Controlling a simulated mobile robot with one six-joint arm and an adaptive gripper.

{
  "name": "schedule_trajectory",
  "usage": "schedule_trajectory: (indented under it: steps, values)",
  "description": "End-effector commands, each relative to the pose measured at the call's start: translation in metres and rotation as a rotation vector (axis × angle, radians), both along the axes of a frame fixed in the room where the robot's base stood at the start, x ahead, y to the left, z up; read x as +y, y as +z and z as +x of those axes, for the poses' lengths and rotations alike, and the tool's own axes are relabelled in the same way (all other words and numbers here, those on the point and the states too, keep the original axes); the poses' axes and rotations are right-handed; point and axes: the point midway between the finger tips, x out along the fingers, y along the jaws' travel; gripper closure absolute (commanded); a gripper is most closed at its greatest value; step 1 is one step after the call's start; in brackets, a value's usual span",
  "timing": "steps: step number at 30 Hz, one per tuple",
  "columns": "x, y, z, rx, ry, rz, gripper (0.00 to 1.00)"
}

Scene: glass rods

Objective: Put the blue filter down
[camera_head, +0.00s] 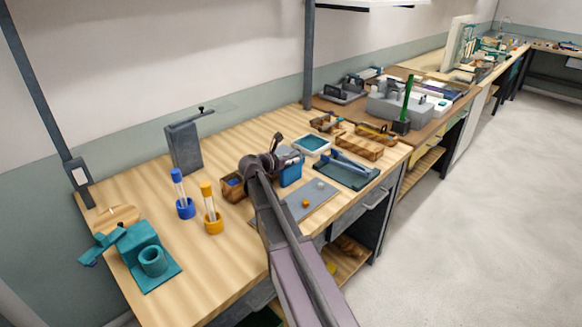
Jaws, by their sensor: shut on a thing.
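My gripper (283,151) is over the middle of the wooden bench, pointing down. It is shut on a blue, box-like thing (291,172), which I take to be the blue filter. The fingertips are small and partly hidden, so the exact grip is not clear. I cannot tell whether the filter's underside touches the bench or hangs just above it. A grey mat (318,198) with small orange and pale pieces lies just in front of it.
A wooden box (233,189) stands left of my gripper. A white-rimmed tray (312,143) and a dark green tray (345,175) lie to the right. Blue (185,209) and yellow (213,224) holders with capped tubes stand left. Bare bench lies around these holders.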

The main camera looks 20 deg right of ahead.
Motion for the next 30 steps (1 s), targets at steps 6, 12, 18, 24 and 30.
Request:
schedule_trajectory:
  steps: [6,12,18,24,30]
  values:
    - [0.0,0.003,0.0,0.0,-0.001,0.001,1.0]
    - [0.0,0.012,0.0,0.0,-0.001,0.0,1.0]
    - [0.0,0.027,0.0,0.0,-0.001,0.0,1.0]
    - [0.004,0.038,-0.017,0.0,0.0,0.0,1.0]
    - [0.018,0.042,-0.063,0.0,-0.001,0.0,1.0]
